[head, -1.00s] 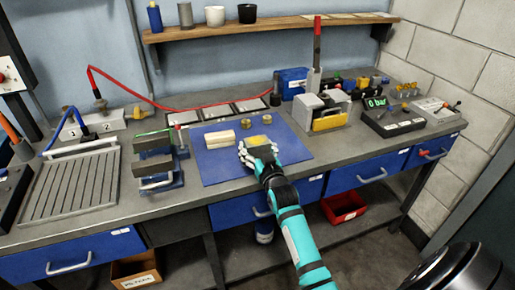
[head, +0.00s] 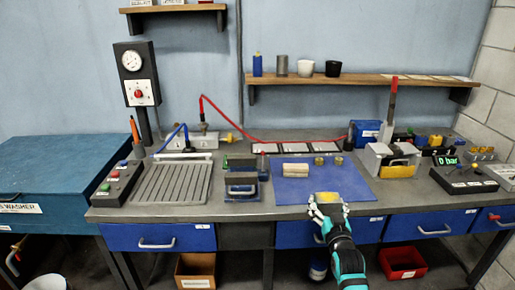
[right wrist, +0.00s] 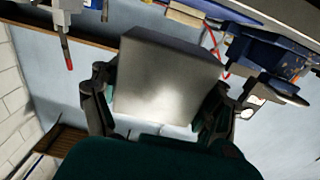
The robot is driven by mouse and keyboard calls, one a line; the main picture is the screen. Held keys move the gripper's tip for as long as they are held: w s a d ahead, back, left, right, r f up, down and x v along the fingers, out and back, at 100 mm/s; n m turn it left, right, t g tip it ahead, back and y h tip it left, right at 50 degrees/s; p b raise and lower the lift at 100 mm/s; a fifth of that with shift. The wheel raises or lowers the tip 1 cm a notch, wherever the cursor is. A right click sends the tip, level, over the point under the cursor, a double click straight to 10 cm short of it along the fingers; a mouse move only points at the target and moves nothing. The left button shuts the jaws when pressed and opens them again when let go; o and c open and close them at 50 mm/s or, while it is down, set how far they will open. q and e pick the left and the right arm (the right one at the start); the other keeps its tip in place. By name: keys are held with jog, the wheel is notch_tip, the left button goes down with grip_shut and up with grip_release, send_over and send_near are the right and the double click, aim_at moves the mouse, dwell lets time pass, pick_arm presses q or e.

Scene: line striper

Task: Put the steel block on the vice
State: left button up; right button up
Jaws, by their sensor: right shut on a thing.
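My right gripper (head: 328,207) is shut on the steel block, near the front edge of the blue mat in the head view. In the right wrist view the block (right wrist: 165,82) is a plain grey metal piece between the two fingers of that gripper (right wrist: 158,112). In the head view only a small yellowish-looking face of the block (head: 327,198) shows. The vice (head: 241,181), with grey jaws and blue parts, stands on the bench left of the mat, apart from the block. My left gripper is not in view.
The blue mat (head: 350,186) carries a pale wooden block (head: 295,170) and two brass cylinders (head: 319,160). A slotted plate (head: 172,183) lies left of the vice. A grey machine with a red lever (head: 391,155) stands right of the mat. A red hose runs behind.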

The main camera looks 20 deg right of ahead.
jog(key=s+a+f+n+y, duration=0.2)
jog(key=s+a+y, duration=0.1)
jog(key=s+a, duration=0.8)
jog(key=s+a+r+y, duration=0.1)
jog(key=s+a+r, duration=0.25)
jog(key=s, duration=0.45)
jog(key=s+a+r, duration=0.2)
jog(key=s+a, duration=0.2)
jog(key=s, duration=0.4)
jog(key=w+d+f+h, duration=0.1)
jog(key=w+d+f, duration=0.25)
jog(key=w, duration=0.35)
jog(key=w+d+f, duration=0.2)
jog(key=w+d, duration=0.2)
jog(key=w, duration=0.3)
jog(key=w+d+h, duration=0.1)
jog(key=w+d, duration=0.2)
jog(key=w, duration=0.1)
jog(key=w+d+r+m+h, duration=0.1)
jog(key=w+d, duration=0.3)
jog(key=w+d+r+m+h, duration=0.1)
jog(key=w+d, duration=0.3)
jog(key=w, duration=0.1)
jog(key=shift+r, duration=0.15)
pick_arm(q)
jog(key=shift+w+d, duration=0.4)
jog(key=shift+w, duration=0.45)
